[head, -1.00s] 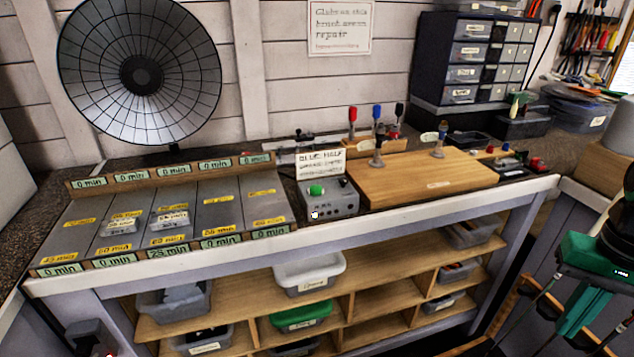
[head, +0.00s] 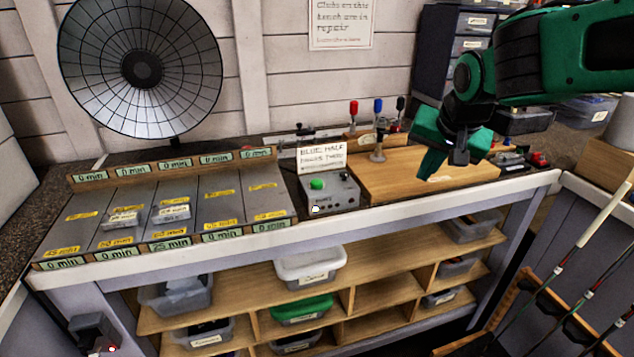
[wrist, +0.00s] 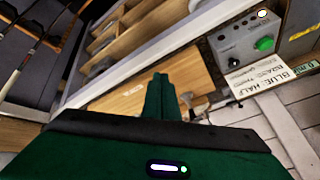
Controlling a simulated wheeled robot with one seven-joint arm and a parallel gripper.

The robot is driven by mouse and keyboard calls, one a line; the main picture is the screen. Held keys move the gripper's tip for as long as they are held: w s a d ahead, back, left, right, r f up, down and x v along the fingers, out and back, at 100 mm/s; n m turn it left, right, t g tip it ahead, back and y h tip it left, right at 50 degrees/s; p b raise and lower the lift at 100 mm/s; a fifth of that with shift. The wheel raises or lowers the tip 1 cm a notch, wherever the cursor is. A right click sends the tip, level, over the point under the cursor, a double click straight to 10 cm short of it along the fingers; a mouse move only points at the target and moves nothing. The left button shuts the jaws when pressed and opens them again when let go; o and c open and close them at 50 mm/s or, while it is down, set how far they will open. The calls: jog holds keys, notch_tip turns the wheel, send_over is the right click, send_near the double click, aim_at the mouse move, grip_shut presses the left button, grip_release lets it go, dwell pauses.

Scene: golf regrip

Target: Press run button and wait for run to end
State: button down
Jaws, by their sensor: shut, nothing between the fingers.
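A small grey control box (head: 337,198) stands at the front of the bench, with a round green button (head: 317,184) on its top. A white card with handwriting (head: 321,153) stands behind it; it reads "BLUE HALF" in part. In the wrist view the box (wrist: 240,48), the green button (wrist: 265,44) and the card (wrist: 272,76) show at upper right. My gripper (head: 425,170) is shut and empty. It hangs above the wooden board, to the right of the box and apart from it. In the wrist view its fingers (wrist: 159,90) point over the board.
A wooden board (head: 380,183) lies right of the box. A sloped rack of grey panels (head: 231,211) with minute labels lies to its left. A large dish (head: 140,70) stands behind. Clubs (head: 590,240) lean at far right. Shelves with bins (head: 300,309) are below.

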jog(key=w+a+r+t+y, duration=0.1)
jog(key=w+a+r, duration=0.25)
jog(key=a, duration=0.65)
notch_tip(320, 180, up, 2)
jog(key=r+t+y, duration=0.1)
jog(key=t+y, duration=0.1)
jog(key=y, duration=0.1)
send_over(319, 184)
jog(key=shift+f+n, duration=0.25)
jog(key=shift+n, duration=0.15)
jog(key=shift+f, duration=4.4)
jog(key=shift+f, duration=0.15)
jog(key=shift+f, duration=0.25)
